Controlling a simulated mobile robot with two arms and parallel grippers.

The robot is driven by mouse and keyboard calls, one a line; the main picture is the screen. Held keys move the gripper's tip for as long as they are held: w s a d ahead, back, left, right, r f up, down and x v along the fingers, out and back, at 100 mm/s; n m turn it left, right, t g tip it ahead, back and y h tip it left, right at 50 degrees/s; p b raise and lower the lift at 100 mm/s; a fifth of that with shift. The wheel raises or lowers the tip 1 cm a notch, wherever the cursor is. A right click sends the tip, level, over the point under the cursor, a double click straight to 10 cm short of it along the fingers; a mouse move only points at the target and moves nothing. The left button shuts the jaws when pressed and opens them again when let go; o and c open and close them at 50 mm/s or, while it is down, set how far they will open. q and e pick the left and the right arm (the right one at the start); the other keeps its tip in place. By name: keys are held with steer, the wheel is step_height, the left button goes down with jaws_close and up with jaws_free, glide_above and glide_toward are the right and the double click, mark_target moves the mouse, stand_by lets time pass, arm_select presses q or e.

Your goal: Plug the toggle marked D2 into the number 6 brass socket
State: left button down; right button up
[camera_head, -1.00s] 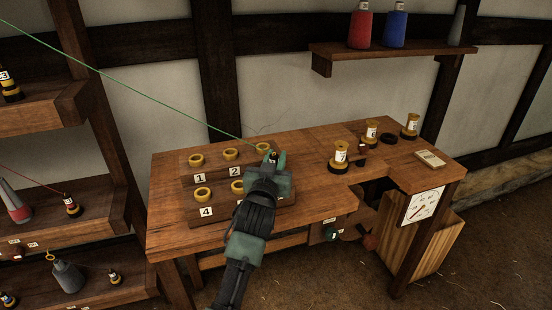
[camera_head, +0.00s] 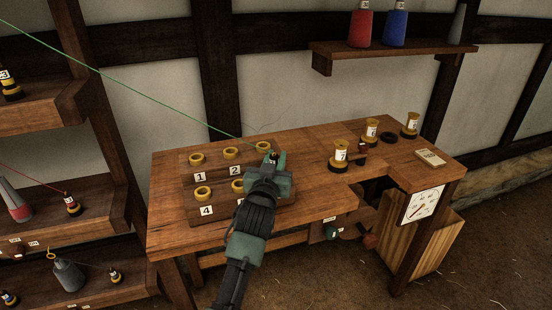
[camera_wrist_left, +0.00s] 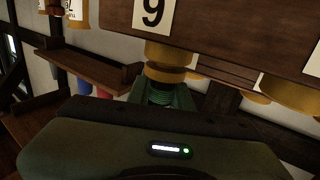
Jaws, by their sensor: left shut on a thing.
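My left gripper (camera_head: 275,160) is over the right side of the numbered board on the bench, and it is shut on a small toggle. A taut green line runs from the toggle to the upper left. In the left wrist view, green windings (camera_wrist_left: 157,93) show between the fingers, with brass rings (camera_wrist_left: 166,73) just beyond them. The plate marked 6 (camera_wrist_left: 153,12) shows upside down there, close to these rings. I cannot tell whether the toggle is seated in the number 6 socket. Its D2 mark is not readable. My right gripper is not in view.
Brass sockets 1 (camera_head: 196,159), 2 (camera_head: 231,153) and 4 (camera_head: 203,192) look empty. Several brass spools, one of them marked 7 (camera_head: 340,155), stand at the bench's right. A rack with toggles (camera_head: 72,203) is at left.

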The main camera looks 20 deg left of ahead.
arm_select(q)
steer(key=shift+f, duration=0.25)
steer(key=c, duration=1.5)
jaws_free()
steer(key=shift+c, duration=0.2)
steer(key=shift+s, duration=0.1)
